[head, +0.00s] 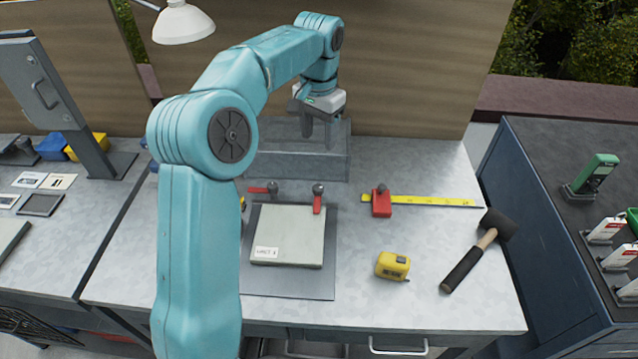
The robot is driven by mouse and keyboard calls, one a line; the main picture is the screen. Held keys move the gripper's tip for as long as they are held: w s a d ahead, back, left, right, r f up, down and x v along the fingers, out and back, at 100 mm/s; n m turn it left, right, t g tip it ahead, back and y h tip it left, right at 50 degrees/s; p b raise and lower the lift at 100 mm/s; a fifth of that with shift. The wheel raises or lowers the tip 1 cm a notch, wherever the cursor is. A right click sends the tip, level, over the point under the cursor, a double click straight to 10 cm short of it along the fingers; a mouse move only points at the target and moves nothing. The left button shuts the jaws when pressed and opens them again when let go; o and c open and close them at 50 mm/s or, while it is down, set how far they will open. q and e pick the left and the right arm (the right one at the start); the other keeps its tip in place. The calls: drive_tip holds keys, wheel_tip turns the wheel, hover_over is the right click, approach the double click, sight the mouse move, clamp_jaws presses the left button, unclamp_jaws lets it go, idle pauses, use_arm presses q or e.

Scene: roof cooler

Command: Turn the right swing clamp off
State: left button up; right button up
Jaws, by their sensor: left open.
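The right swing clamp (318,200) stands at the back right corner of a flat panel (290,238). Its red arm points toward the front, over the panel's back edge. The left swing clamp (266,189) is at the panel's back left, with its red arm pointing left, off the panel. My left gripper (318,132) is open and empty, pointing down above the back of the bench, behind and above the right clamp and apart from it. My right gripper is out of view.
A grey box or step (290,158) stands behind the clamps. A red block (381,204), a yellow ruler (430,200), a yellow tape measure (393,265) and a mallet (470,262) lie to the right. My left arm hides the bench's left part.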

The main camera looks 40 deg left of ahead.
sight(318, 187)
use_arm(q)
drive_tip(key=f, duration=1.5)
drive_tip(key=shift+w+a+f, duration=0.2)
drive_tip(key=shift+f, duration=0.15)
drive_tip(key=shift+s+d+f, duration=0.1)
drive_tip(key=shift+s+f, duration=0.1)
drive_tip(key=shift+w+f, duration=0.1)
drive_tip(key=shift+f, duration=0.05)
clamp_jaws()
